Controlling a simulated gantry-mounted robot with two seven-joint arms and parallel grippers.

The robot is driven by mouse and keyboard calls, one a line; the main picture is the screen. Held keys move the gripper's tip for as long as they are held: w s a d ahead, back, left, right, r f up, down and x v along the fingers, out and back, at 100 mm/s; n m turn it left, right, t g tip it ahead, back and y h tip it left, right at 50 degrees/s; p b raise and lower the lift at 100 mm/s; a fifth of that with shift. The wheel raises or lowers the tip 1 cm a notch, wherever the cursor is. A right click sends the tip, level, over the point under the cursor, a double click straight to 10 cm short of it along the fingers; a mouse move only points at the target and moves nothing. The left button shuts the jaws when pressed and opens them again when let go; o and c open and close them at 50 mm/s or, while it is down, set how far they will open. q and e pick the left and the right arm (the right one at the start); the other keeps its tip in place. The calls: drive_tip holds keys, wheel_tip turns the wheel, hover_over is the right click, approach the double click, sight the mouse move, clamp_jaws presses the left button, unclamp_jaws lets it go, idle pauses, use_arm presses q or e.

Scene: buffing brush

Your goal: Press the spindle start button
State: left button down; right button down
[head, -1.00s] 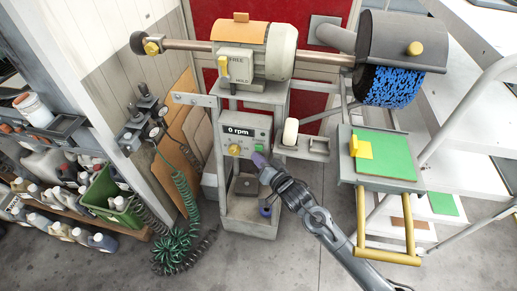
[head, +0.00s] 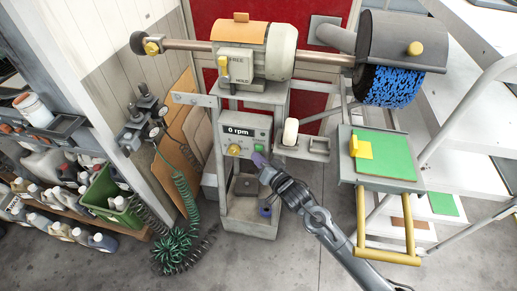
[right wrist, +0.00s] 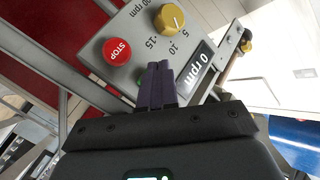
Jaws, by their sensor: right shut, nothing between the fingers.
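The grey control panel (head: 262,128) has a 0 rpm display (head: 238,131) and a yellow knob (head: 234,150). In the right wrist view the panel shows a red STOP button (right wrist: 117,51), the yellow knob (right wrist: 169,19) and the display reading 0 rpm (right wrist: 198,71). My right gripper (head: 258,159) is shut and empty, its purple fingertips at the panel's lower right; they also show in the right wrist view (right wrist: 162,72). A little green shows beside the fingers there; a start button is mostly hidden. I cannot tell whether the tips touch it. My left gripper is out of view.
A motor (head: 281,52) with a blue brush wheel (head: 392,86) sits above the panel. A small shelf (head: 318,146) juts out right of the panel. A green-topped stand (head: 385,160) with yellow rails is farther right. Hoses (head: 186,195) hang at the left.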

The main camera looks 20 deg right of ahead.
drive_tip(key=shift+w+d, duration=0.1)
drive_tip(key=shift+w, duration=0.05)
drive_tip(key=shift+w+d+p, duration=0.15)
drive_tip(key=shift+w+p, duration=0.1)
drive_tip(key=shift+p, duration=0.05)
idle(0.6)
